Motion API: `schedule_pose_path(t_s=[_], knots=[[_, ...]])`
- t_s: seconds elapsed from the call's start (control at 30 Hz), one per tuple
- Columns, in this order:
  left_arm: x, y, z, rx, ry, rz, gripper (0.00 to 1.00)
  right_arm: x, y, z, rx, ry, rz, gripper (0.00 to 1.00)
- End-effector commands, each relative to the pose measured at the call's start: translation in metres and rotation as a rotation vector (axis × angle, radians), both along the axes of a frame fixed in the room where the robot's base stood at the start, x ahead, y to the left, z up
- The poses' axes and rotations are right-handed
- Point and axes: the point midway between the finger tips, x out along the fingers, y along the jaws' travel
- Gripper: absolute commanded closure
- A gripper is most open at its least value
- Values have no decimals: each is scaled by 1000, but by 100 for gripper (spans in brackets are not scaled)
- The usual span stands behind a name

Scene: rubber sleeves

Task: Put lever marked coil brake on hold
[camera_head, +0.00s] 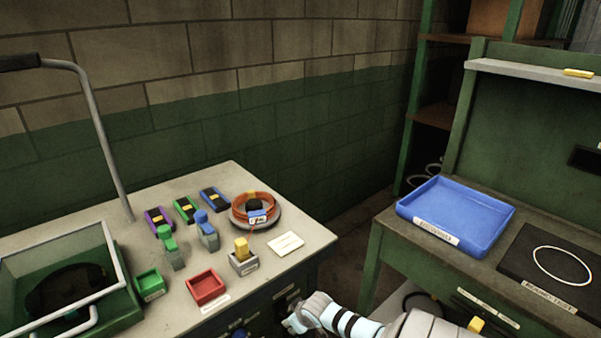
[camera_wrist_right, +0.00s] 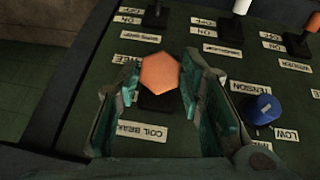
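The coil brake lever shows in the right wrist view as an orange six-sided knob (camera_wrist_right: 159,72) on a dark base, on a dark green panel. The label COIL BRAKE (camera_wrist_right: 142,131) lies beside it. A partly covered label (camera_wrist_right: 127,60), ending in "EE", is at the knob's upper left. No HOLD label can be read. My right gripper (camera_wrist_right: 161,80) is open, with one finger on each side of the knob; contact is unclear. In the head view, my right gripper (camera_head: 291,322) is at the bench's front panel, and the lever is not distinguishable. My left gripper is not in view.
Beside the lever are a blue knob (camera_wrist_right: 262,109) marked TENSION and several switches with ON and OFF labels. The bench top (camera_head: 192,327) holds small coloured bins, blocks and an orange coil. A second bench at right has a blue tray (camera_head: 457,205).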

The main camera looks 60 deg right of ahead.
Motion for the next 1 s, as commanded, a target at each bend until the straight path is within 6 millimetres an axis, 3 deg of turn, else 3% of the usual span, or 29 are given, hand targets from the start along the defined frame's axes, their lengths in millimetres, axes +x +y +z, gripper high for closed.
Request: schedule_pose_path(t_s=[0.1, 0.3, 1.0], knots=[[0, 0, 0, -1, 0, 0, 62, -15, 5, 27, -4, 2, 4, 65], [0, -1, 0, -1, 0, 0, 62, -30, 13, 57, -2, 0, 0, 65], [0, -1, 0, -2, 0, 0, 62, -31, 15, 61, 1, -1, -2, 65]])
